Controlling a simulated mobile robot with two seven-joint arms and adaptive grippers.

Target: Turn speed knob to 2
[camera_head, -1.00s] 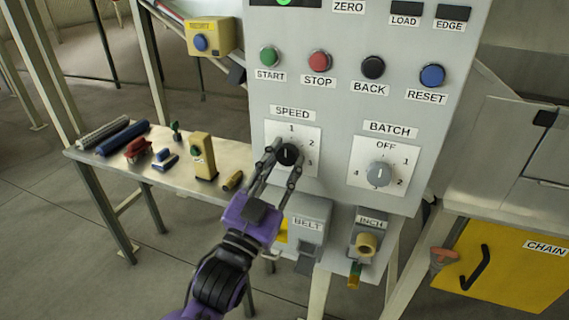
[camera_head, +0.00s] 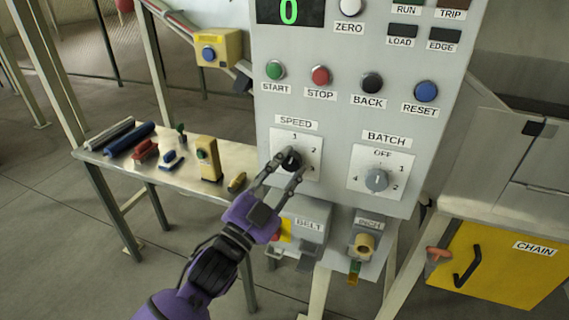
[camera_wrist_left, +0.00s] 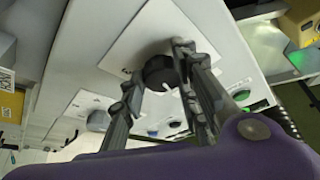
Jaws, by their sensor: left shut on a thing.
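The black speed knob (camera_head: 291,160) sits on a white dial plate (camera_head: 305,140) marked with numbers under the SPEED label; 1 is at the top and 2 at the upper right. My left gripper (camera_head: 287,170) is shut on the knob, one finger on each side. In the left wrist view the knob (camera_wrist_left: 158,72) shows between the fingers (camera_wrist_left: 160,85), with a white pointer mark on its edge. The fingers partly hide the dial, and I cannot tell exactly which number the pointer faces. My right gripper is not in view.
The grey batch knob (camera_head: 376,181) is to the right on the same panel. START (camera_head: 275,70), STOP (camera_head: 320,75), BACK (camera_head: 372,83) and RESET (camera_head: 426,91) buttons sit above. A BELT box (camera_head: 304,226) is below. A bench (camera_head: 230,158) with small items stands left.

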